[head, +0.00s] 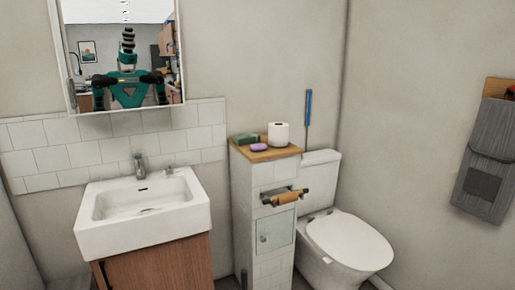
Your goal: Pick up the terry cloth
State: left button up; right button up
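No cloth can be identified for certain as the terry cloth. A grey cloth (486,150) hangs on the wall at the right edge, with a darker square patch on its lower part. A small dark green item (245,139) lies on the wooden top of the tiled pillar; I cannot tell whether it is a folded cloth or a sponge. Neither of my grippers shows directly in the head view. My green body and dark arms appear only as a small reflection in the mirror (150,45), where the grippers are too small to read.
A white sink (143,238) on a wooden cabinet stands at left. The pillar's wooden top (285,153) also bears a toilet roll (278,134) and a purple soap-like item (259,147). A paper holder (286,198) juts from its front. A toilet (349,238) stands right of it.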

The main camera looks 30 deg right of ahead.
aim_at(250, 137)
jog(key=i+l+u, duration=0.1)
jog(key=u, duration=0.3)
jog(key=l+u, duration=0.3)
jog(key=u, duration=0.15)
jog(key=l+u, duration=0.35)
jog(key=l, duration=0.6)
jog(key=l+u, duration=0.1)
jog(key=l, duration=0.8)
